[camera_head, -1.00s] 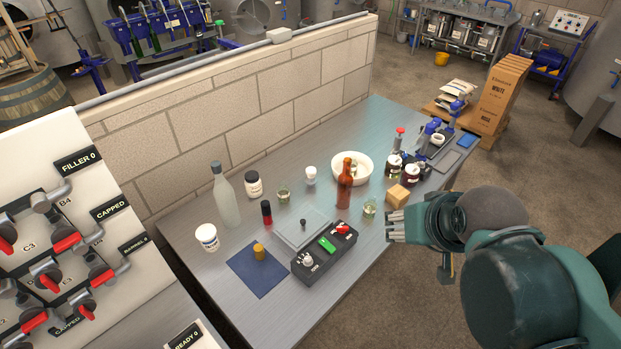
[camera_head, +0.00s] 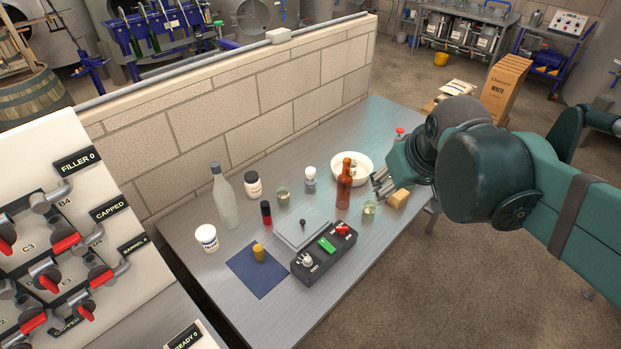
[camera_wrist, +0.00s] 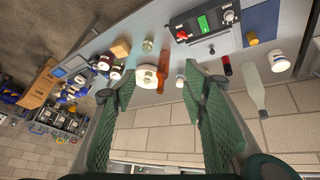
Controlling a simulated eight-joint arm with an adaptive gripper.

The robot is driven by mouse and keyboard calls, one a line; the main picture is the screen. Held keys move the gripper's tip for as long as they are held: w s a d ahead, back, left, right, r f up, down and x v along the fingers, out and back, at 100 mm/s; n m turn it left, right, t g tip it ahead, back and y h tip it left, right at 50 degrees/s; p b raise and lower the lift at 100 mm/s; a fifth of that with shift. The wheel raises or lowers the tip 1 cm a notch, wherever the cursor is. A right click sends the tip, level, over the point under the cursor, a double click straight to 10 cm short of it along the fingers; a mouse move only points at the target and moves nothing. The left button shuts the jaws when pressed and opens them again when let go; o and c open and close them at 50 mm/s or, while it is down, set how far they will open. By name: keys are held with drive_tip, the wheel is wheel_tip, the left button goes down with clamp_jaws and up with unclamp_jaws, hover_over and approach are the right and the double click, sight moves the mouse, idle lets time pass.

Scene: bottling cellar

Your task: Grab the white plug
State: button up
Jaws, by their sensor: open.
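The small white-topped piece (camera_head: 310,172), which looks like the white plug, stands on the grey table (camera_head: 205,280) behind the brown bottle (camera_head: 345,190), left of the white bowl (camera_head: 366,165). Its lower part looks pale and glassy. In the wrist view it seems to be the small white thing (camera_wrist: 180,78), small and apart from the fingers. My gripper (camera_head: 379,185) is over the table's right part, near the yellow block (camera_head: 398,198) and right of the brown bottle. In the wrist view my gripper (camera_wrist: 165,90) is open, with nothing held between its fingers.
A glass cup (camera_head: 370,208) stands below my gripper. A frosted bottle (camera_head: 223,200), white jars (camera_head: 206,236) and a red-black vial (camera_head: 266,214) stand left. A control box (camera_head: 322,256) is at the front. A block wall (camera_head: 240,110) borders the back. My arm hides the table's right end.

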drive_tip(key=w+a+n+g, duration=0.2)
drive_tip(key=w+a+n, duration=0.2)
drive_tip(key=w, duration=1)
drive_tip(key=n+g, duration=0.4)
drive_tip(key=n, duration=0.6)
hover_over(311, 169)
drive_tip(key=f, duration=2.5)
drive_tip(key=shift+s+d+f, duration=0.1)
drive_tip(key=shift+s+d, duration=0.1)
drive_tip(key=shift+w+a+f, duration=0.2)
drive_tip(key=shift+f, duration=0.35)
drive_tip(key=shift+f, duration=1.3)
